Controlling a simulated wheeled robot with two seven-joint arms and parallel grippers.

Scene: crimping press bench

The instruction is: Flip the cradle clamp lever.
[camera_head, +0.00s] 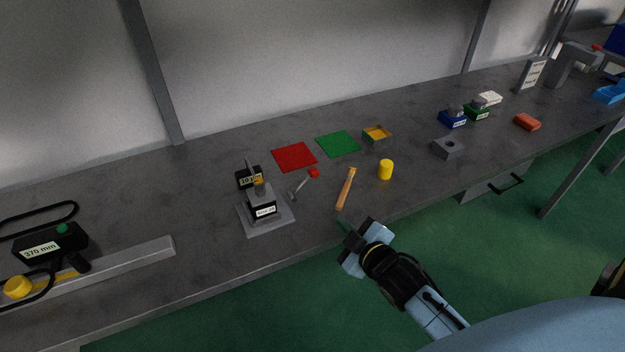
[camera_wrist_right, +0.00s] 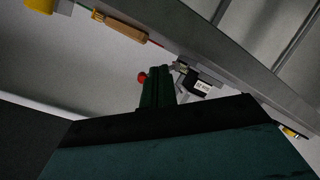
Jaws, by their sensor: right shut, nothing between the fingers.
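The cradle (camera_head: 262,207) is a dark block with a white label on a grey base plate, near the middle of the bench. Its clamp lever (camera_head: 301,185) is a grey rod tilted up to the right, ending in a red knob (camera_head: 314,173). My right gripper (camera_head: 347,226) is shut and empty near the bench's front edge, right of the cradle and apart from the lever. In the right wrist view the red knob (camera_wrist_right: 141,77) shows beside the fingers (camera_wrist_right: 157,86), with the labelled cradle (camera_wrist_right: 201,87) beyond. My left gripper is not in view.
Red (camera_head: 294,157) and green (camera_head: 338,144) mats lie behind. A grey rail (camera_head: 125,262) lies on the left. The bench front right of the cradle is mostly clear.

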